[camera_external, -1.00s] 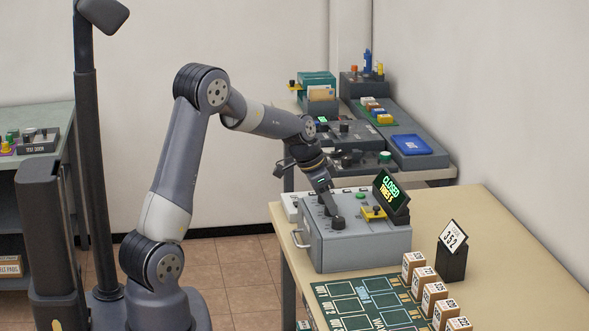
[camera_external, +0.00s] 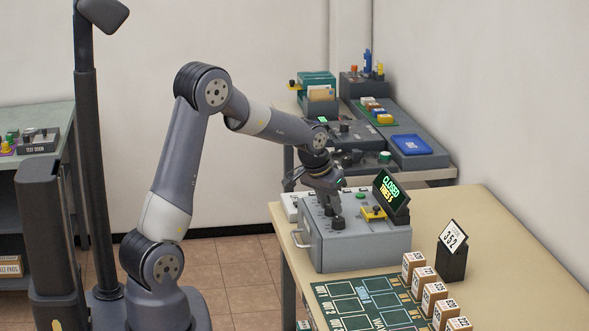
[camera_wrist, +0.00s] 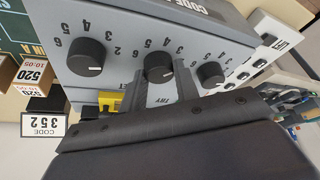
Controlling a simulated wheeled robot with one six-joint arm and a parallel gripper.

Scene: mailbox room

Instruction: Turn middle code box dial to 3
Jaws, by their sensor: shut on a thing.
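The grey code box (camera_external: 360,247) stands on the tan table, with black dials on its top face. In the wrist view, the middle dial (camera_wrist: 160,68) sits between the two fingers of my gripper (camera_wrist: 163,82), which is shut on it. A small white mark shows on this dial; the number it points to cannot be read clearly. The left dial (camera_wrist: 86,57) and right dial (camera_wrist: 210,75) stand free on either side. In the external view, my gripper (camera_external: 329,207) points down onto the box top, and its fingers partly hide the dials.
A screen (camera_external: 391,194) reading "CLOSED" with a tries line stands at the box's back right, beside a yellow part (camera_external: 373,213). A card (camera_external: 453,236) reads 352. Several small boxes (camera_external: 422,280) line the green mat (camera_external: 365,305).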

